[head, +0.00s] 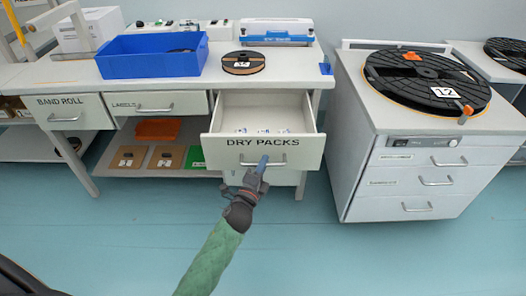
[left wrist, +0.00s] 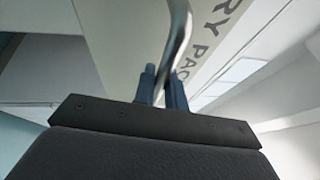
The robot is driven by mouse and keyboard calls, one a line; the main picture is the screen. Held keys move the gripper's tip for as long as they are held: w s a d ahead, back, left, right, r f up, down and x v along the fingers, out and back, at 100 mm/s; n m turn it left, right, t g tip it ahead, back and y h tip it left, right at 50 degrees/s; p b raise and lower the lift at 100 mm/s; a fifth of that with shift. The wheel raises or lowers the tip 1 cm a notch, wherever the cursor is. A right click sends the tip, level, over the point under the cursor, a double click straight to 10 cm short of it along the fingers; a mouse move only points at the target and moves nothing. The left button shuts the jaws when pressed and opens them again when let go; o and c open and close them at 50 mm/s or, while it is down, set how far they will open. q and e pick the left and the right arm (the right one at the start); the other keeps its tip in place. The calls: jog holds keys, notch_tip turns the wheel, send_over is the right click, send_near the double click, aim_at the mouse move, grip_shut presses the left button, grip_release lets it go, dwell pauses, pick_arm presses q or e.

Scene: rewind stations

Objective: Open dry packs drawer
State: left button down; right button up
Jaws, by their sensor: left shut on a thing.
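My left gripper (head: 261,164) is shut on the drawer's metal bar handle (head: 276,161), in front of the drawer face. In the left wrist view, the blue fingers of my left gripper (left wrist: 163,88) stand on either side of the curved handle (left wrist: 178,40), with part of the lettering behind. My right gripper is in neither view.
A blue bin (head: 150,65), a small black reel (head: 243,63) and a blue-and-white device (head: 277,33) stand on the bench. The Band Roll drawer (head: 88,112) and Labels drawer (head: 180,103) are at left. A cabinet with a large reel (head: 420,85) stands at right. The floor in front is clear.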

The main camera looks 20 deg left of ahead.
pick_arm(q)
jog(key=shift+s+d, duration=0.15)
jog(key=shift+s, duration=0.5)
jog(key=shift+s+d, duration=0.15)
jog(key=shift+s, duration=0.5)
jog(key=c, duration=1.5)
grip_release()
jog(key=shift+o, duration=0.2)
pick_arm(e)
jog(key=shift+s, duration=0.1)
pick_arm(q)
jog(key=d+v, duration=0.1)
jog(key=v, duration=0.6)
jog(key=shift+s+a+b, duration=0.4)
jog(key=shift+a, duration=0.15)
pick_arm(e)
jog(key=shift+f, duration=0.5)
